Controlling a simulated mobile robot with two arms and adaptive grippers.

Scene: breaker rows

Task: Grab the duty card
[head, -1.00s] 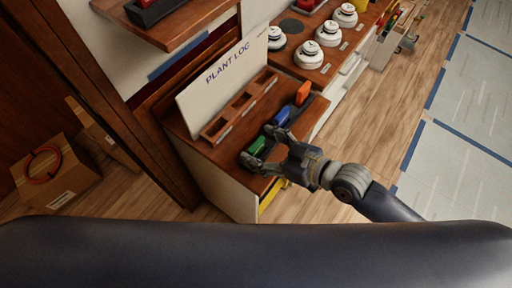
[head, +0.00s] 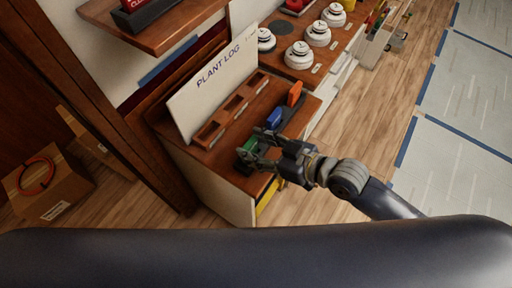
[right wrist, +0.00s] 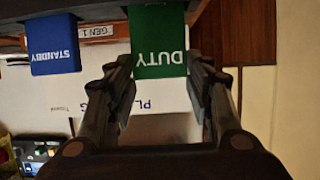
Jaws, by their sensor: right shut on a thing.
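The green duty card (right wrist: 158,42) stands between the fingers of my right gripper (right wrist: 160,85) in the right wrist view, its lettering upside down. In the head view the green card (head: 248,145) is partly hidden by my right gripper (head: 262,150), which is shut on it at the near end of a dark holder. The card still appears to be at the holder. A blue standby card (right wrist: 54,46) hangs beside it in the wrist view and also shows in the head view (head: 274,117). My left gripper is not in view.
An orange card (head: 295,94) stands at the holder's far end. The white plant log board (head: 210,85) and a wooden rack (head: 232,108) are behind the cards. White round devices (head: 299,55) stand further along. A box (head: 45,180) sits on the floor at left.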

